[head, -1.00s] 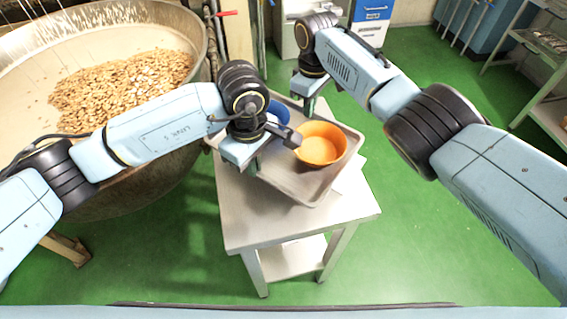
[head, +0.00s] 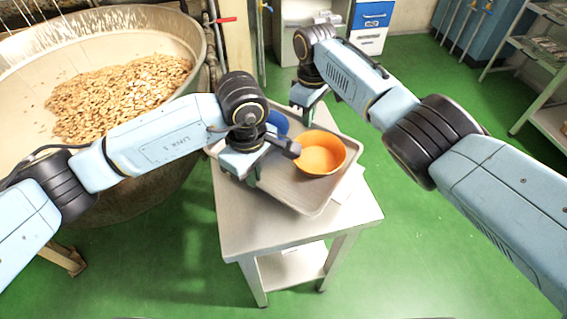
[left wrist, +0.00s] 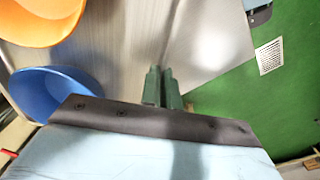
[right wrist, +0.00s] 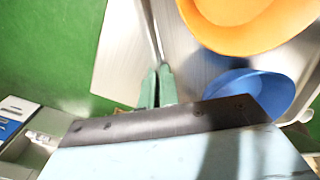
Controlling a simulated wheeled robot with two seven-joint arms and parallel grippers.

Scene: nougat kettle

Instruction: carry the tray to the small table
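The grey metal tray (head: 285,190) is over the light metal table (head: 250,225), at an angle to it; I cannot tell whether it touches the top. An orange bowl (head: 320,154) and a partly hidden blue bowl (head: 277,122) stand in it. My left gripper (head: 252,175) is at the tray's left rim, and its fingers (left wrist: 163,88) are shut on that rim in the left wrist view. My right gripper (head: 309,112) is at the far right rim; its fingers (right wrist: 157,88) are shut on the rim in the right wrist view. The left arm hides part of the tray.
A large kettle (head: 130,190) of nuts (head: 115,95) stands close on the left. White sheets (head: 350,186) lie on the table beside the tray. A cabinet with a blue drawer (head: 373,14) is at the back, and a shelf rack (head: 545,85) at the right. Green floor is clear in front and right.

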